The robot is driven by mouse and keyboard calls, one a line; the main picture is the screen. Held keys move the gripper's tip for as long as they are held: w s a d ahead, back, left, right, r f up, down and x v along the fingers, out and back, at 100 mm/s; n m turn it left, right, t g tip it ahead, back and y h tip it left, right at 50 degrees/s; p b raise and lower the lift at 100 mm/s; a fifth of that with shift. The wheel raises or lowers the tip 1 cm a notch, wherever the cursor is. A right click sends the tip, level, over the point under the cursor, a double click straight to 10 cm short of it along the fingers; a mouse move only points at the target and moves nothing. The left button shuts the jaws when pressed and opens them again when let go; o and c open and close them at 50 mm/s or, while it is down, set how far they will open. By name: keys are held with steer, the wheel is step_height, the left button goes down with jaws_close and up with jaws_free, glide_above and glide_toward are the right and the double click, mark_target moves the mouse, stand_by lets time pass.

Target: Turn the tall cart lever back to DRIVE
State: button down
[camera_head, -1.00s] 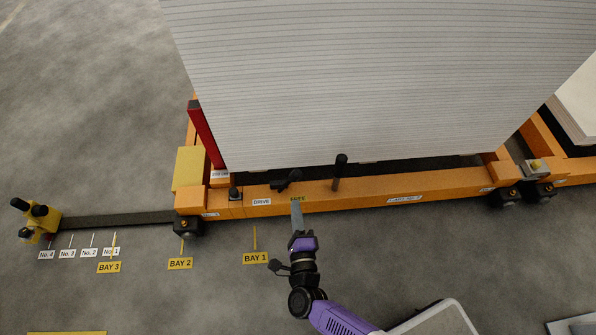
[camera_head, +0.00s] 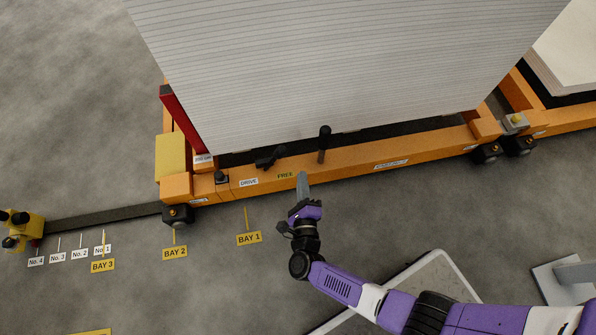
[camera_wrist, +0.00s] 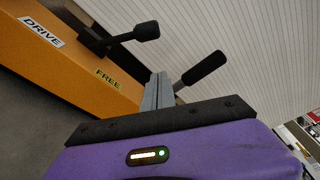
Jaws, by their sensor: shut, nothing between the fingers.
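A black-handled lever (camera_head: 270,157) is mounted on the orange cart beam, between the DRIVE label (camera_head: 248,182) and the FREE label (camera_head: 285,175). It leans toward the FREE side. It also shows in the wrist view (camera_wrist: 146,31). A taller black-gripped post (camera_head: 324,138) stands nearly upright to the right of FREE, and appears in the wrist view (camera_wrist: 204,69). I cannot tell for certain which one is the tall lever. My gripper (camera_head: 302,178) is shut and empty at the front of the beam, just right of FREE. Its grey fingers (camera_wrist: 157,88) appear apart from both handles.
A large white ribbed stack (camera_head: 340,70) rises behind the beam. A red post (camera_head: 184,118) and a yellow block (camera_head: 170,158) are at the cart's left end. Floor left of my arm is mostly clear.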

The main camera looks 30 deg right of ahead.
mark_target(273, 160)
steer(key=b+x, duration=0.1)
steer(key=x, duration=0.1)
steer(key=b+x, duration=0.1)
steer(key=x, duration=0.2)
steer(key=b+x, duration=0.1)
steer(key=x, duration=0.2)
steer(key=shift+w+d+f, duration=0.1)
steer(key=shift+f, duration=0.2)
steer(key=shift+w+a+r+p, duration=0.15)
steer(key=shift+a+r, duration=0.25)
steer(key=shift+a, duration=0.1)
steer(key=shift+w+a+r+p, duration=0.1)
steer(key=shift+a+r+p, duration=0.05)
steer(key=shift+a+r, duration=0.3)
steer(key=shift+w+a+r, duration=0.1)
steer(key=shift+a+r, duration=0.2)
steer(key=shift+a, duration=0.5)
steer(key=shift+r, duration=0.1)
